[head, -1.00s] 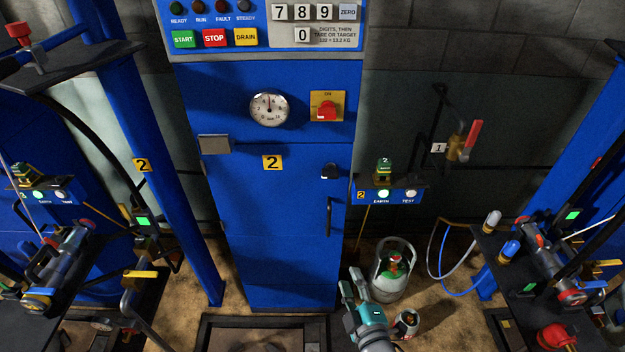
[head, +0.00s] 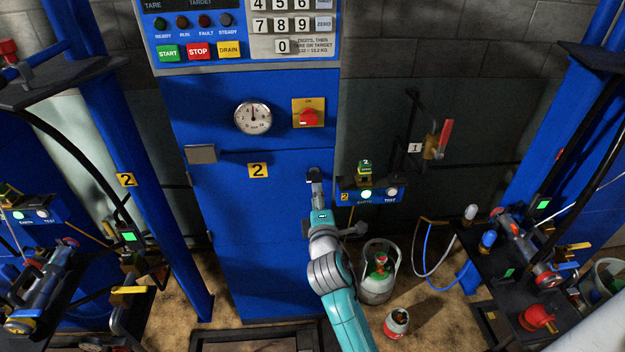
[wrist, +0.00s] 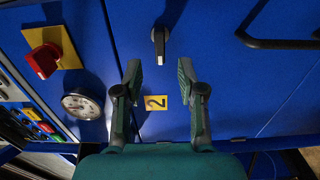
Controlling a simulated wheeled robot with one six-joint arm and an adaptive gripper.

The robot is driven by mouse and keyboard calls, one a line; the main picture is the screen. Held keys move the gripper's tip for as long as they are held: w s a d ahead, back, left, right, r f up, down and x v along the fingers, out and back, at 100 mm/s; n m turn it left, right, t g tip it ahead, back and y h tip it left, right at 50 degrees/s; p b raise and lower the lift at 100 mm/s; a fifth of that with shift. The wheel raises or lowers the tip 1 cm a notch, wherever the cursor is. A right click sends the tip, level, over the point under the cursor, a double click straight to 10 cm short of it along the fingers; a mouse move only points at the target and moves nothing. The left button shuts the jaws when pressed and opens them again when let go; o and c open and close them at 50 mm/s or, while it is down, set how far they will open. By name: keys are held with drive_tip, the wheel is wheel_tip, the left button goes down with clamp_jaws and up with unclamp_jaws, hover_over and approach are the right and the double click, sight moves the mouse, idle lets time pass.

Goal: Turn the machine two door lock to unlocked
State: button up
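The machine two door (head: 255,205) is blue and marked with a yellow "2" plate (head: 258,170); the plate also shows in the wrist view (wrist: 156,103). The door lock (wrist: 159,42) is a small dark knob near the door's edge, pointing up and down in the wrist picture. In the head view the lock (head: 313,171) is partly hidden by my gripper (head: 317,189). In the wrist view my gripper (wrist: 160,76) is open and empty, its two fingertips apart. The lock lies beyond the fingertips, in line with the gap; no contact shows.
A black door handle (wrist: 280,42) sits near the lock. A red rotary switch (head: 308,117) on a yellow plate and a round gauge (head: 253,118) are above the door. A small shelf box (head: 370,190) with a lit green button stands right of the lock. Gas cylinders (head: 377,285) stand below right.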

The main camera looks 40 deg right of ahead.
sight(315, 181)
drive_tip(key=x, duration=0.8)
drive_tip(key=shift+s, duration=0.1)
clamp_jaws()
